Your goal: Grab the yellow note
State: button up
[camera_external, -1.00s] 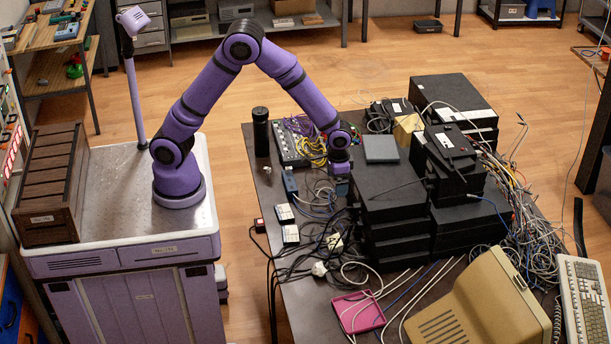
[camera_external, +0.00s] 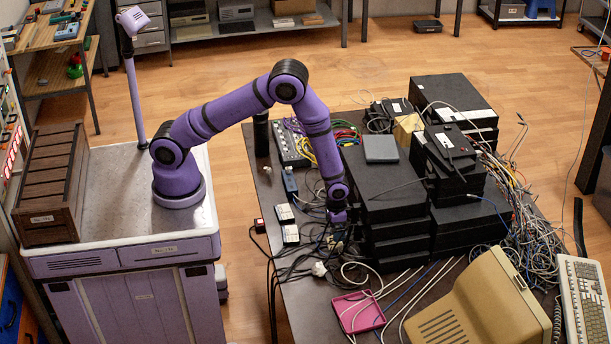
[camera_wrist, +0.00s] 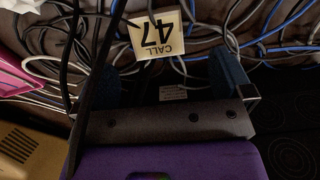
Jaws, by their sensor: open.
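The yellow note (camera_wrist: 155,36) is a small pale square marked "CALL 47", upside down in the wrist view. It lies among cables, and a dark cable runs close by its left edge. My gripper (camera_wrist: 168,79) is open, its two blue-grey fingertips wide apart. The note appears just past the fingertips, in the gap between them, and no finger visibly touches it. In the external view my gripper (camera_external: 338,216) points down low over the cables, left of the black box stack; the note is hard to make out there.
The stacked black boxes (camera_external: 390,205) stand close right of my gripper. A pink tray (camera_external: 358,311) and a beige monitor (camera_external: 475,305) are nearer the front. Loose cables cover much of the table around the note. A dark cylinder (camera_external: 261,135) stands at the table's back left.

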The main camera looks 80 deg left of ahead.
jog(key=shift+w+d+f, duration=0.1)
jog(key=shift+f, duration=1.55)
jog(key=shift+d+f, duration=0.1)
jog(key=shift+f, duration=1.5)
jog(key=c, duration=1.1)
